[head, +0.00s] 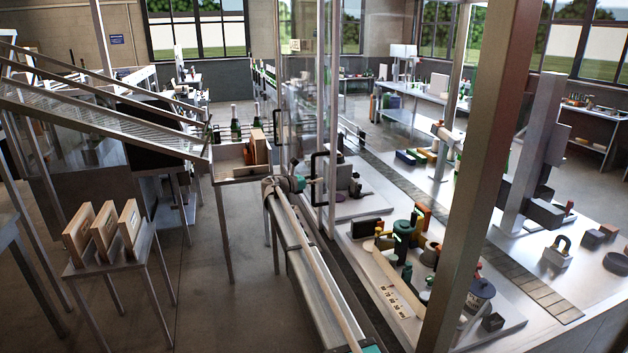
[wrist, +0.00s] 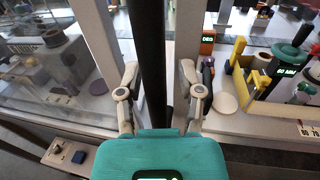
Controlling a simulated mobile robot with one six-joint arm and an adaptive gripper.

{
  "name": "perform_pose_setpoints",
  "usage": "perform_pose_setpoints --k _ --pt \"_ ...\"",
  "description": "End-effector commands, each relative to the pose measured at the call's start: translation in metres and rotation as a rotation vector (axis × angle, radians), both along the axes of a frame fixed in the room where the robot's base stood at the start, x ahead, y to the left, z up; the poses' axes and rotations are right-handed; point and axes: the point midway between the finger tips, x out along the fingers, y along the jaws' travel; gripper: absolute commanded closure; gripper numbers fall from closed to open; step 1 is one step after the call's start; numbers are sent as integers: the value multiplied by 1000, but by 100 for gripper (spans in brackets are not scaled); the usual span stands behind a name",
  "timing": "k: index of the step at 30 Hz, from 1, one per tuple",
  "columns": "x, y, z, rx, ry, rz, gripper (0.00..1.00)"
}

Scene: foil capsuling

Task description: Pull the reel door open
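The reel door is a clear glass panel in a grey metal frame (head: 333,110), upright at the centre of the head view. The handle also shows as a thick dark bar in the wrist view (wrist: 147,40). My gripper (head: 307,182), with a teal body, is at the handle's lower half. In the wrist view its two grey fingers (wrist: 159,75) are spread, one on each side of the bar, with gaps showing.
Behind the glass, a metal worktop (head: 362,262) holds coloured fixtures and a green-topped device (wrist: 287,62). A conveyor strip runs along it. A thick metal post (head: 488,150) stands at right. A small table with wooden boxes (head: 105,237) stands at left; floor between is clear.

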Motion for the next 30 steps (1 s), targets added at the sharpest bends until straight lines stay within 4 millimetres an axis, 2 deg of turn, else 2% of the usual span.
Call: perform_pose_setpoints --k 17,23,30 --pt "-4 15 0 0 0 9 41" --pt "-13 34 0 0 0 10 41" --pt "-29 70 0 0 0 10 41"
